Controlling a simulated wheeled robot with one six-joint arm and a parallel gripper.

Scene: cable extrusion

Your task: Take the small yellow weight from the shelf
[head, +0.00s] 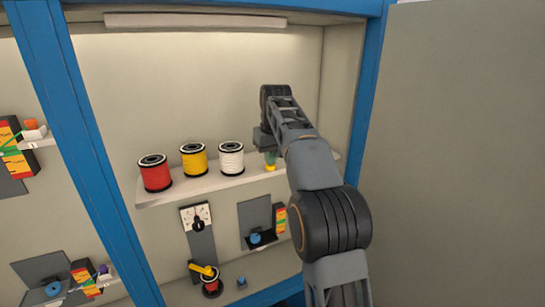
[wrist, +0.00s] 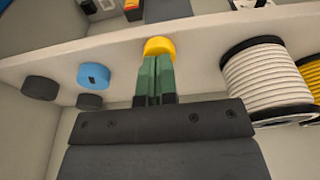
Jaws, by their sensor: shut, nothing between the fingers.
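The small yellow weight (head: 270,168) is on the upper white shelf, right of the white spool. In the wrist view the yellow weight (wrist: 159,46) shows as a rounded yellow shape just beyond my fingertips. My gripper (head: 271,158) is over it, its green fingers pointing down. In the wrist view my gripper (wrist: 157,62) has its two green fingers together, with nothing between them. The fingertips cover part of the weight; whether they touch it I cannot tell.
A white spool (head: 231,158), yellow spool (head: 194,160) and red spool (head: 155,173) stand left along the shelf (head: 160,196). The wrist view shows a blue disc (wrist: 93,76) and black discs (wrist: 40,87) beside the yellow weight. A blue post (head: 368,90) borders the right side.

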